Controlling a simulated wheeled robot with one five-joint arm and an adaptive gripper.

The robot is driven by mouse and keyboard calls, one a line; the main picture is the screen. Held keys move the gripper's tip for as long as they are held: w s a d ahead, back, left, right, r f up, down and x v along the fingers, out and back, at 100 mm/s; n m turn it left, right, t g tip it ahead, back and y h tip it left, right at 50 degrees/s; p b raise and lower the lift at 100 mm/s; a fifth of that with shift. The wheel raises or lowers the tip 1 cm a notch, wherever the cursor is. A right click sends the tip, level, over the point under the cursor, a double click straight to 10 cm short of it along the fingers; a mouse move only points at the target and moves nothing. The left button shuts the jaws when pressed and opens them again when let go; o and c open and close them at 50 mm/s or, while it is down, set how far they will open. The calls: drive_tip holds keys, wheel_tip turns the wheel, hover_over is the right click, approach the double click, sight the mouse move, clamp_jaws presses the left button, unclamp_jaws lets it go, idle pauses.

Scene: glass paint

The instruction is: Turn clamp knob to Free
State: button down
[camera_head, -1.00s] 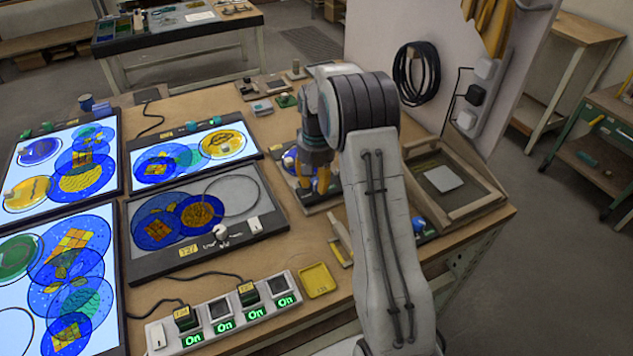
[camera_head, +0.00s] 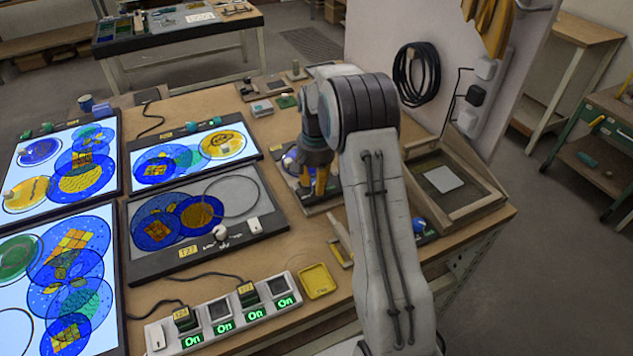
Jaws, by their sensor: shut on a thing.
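My gripper (camera_head: 320,186) points down over a dark fixture board (camera_head: 291,168) on the workbench, partly behind my own arm. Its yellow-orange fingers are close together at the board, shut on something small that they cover. The clamp knob cannot be made out clearly; it is likely what the fingers hide, and its Free marking cannot be read. A pale round part (camera_head: 291,158) shows on the board just left of the fingers.
Lit panels with coloured glass discs (camera_head: 196,153) and an unlit panel (camera_head: 150,262) lie to the left. A power strip (camera_head: 226,318) reading "On" and a yellow tray (camera_head: 317,281) are in front. A wooden frame (camera_head: 482,205) stands to the right.

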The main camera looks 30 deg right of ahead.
drive_tip(key=c, duration=0.9)
unclamp_jaws()
drive_tip(key=shift+c, duration=0.2)
wheel_tip(320, 180, up, 12)
idle(0.3)
